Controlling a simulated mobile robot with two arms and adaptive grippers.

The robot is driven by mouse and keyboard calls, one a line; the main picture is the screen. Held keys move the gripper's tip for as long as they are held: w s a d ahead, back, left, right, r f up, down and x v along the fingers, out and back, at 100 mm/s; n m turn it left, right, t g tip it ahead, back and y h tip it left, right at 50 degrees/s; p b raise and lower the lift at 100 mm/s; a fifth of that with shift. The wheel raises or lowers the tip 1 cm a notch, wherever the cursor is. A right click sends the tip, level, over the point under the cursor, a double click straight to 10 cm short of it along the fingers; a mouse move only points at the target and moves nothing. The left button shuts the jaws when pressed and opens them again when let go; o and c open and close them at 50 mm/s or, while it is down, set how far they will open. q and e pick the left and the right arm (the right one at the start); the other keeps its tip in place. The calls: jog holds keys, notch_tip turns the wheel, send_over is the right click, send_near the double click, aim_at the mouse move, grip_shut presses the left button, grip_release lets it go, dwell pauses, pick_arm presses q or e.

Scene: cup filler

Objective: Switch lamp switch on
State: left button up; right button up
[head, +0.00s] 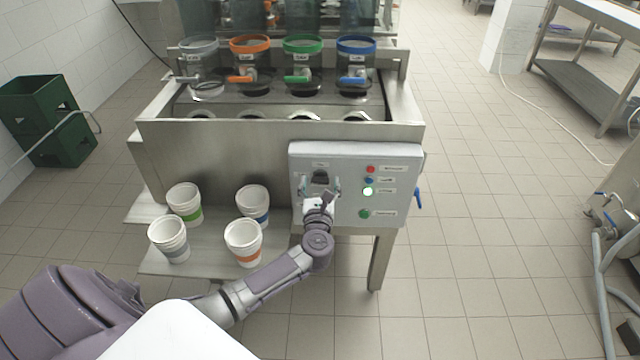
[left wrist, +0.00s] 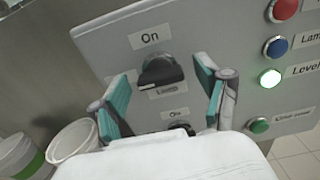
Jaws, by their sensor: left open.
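The lamp switch (left wrist: 160,72) is a black rotary knob on the grey control panel (head: 400,158). In the left wrist view it sits between an "On" label above and a "Lamp" label just below, partly covered by the knob. My left gripper (head: 320,186) is in front of the panel's left part. In the left wrist view the left gripper (left wrist: 161,74) is open, with one teal-padded finger on each side of the knob. I cannot tell whether either finger touches it. My right gripper is not in view.
A second switch (left wrist: 180,128) with an "On" label lies below, mostly hidden by my gripper. Red, blue and green indicators (head: 368,191) line the panel's right; one green glows. Several white cups (head: 243,236) stand on the shelf at left. A blue lever (head: 418,198) sticks out at right.

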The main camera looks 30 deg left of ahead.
pick_arm(q)
jog(key=shift+c, duration=0.2)
jog(key=c, duration=1.1)
jog(key=shift+m, duration=0.3)
jog(key=shift+m+p, duration=0.9)
jog(key=shift+m, duration=0.3)
jog(key=m+p, duration=0.2)
jog(key=m, duration=0.3)
jog(key=shift+m+p, duration=0.3)
jog(key=shift+p, duration=0.05)
jog(key=m+p, duration=0.2)
jog(key=m, duration=0.2)
jog(key=shift+d+m, duration=0.1)
jog(key=shift+m, duration=0.2)
jog(key=m+p, duration=0.1)
jog(key=m, duration=0.3)
jog(key=shift+f+m+p, duration=0.1)
jog(key=shift+m+p, duration=0.2)
jog(key=shift+m, duration=0.1)
